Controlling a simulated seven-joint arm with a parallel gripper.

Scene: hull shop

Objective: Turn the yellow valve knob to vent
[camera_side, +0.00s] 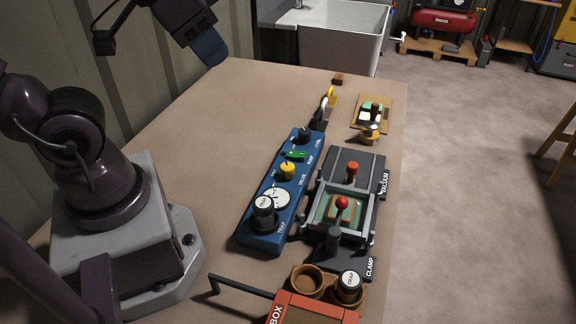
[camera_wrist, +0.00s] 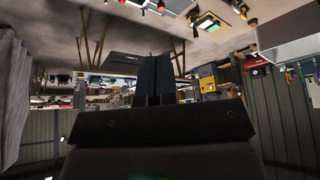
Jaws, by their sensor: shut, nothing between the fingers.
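The yellow valve knob (camera_side: 287,170) sits on the blue control panel (camera_side: 262,236), near its middle, beside the word VALVE. Small marks are printed around it, too small to read surely, so I cannot tell its setting. My gripper (camera_side: 212,55) is high at the back left of the bench, well away from the panel and touching nothing there. Its fingers show dark and together in the wrist view (camera_wrist: 152,75), shut and empty. I cannot pick out the knob in the wrist view.
The panel also carries a green switch (camera_side: 295,155), a black knob (camera_side: 304,136), a white dial (camera_side: 276,198) and a black cylinder (camera_side: 264,212). A clamp frame with a red-topped lever (camera_side: 341,203) stands close on the right. An orange box (camera_side: 312,308) is in front. The bench left of the panel is clear.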

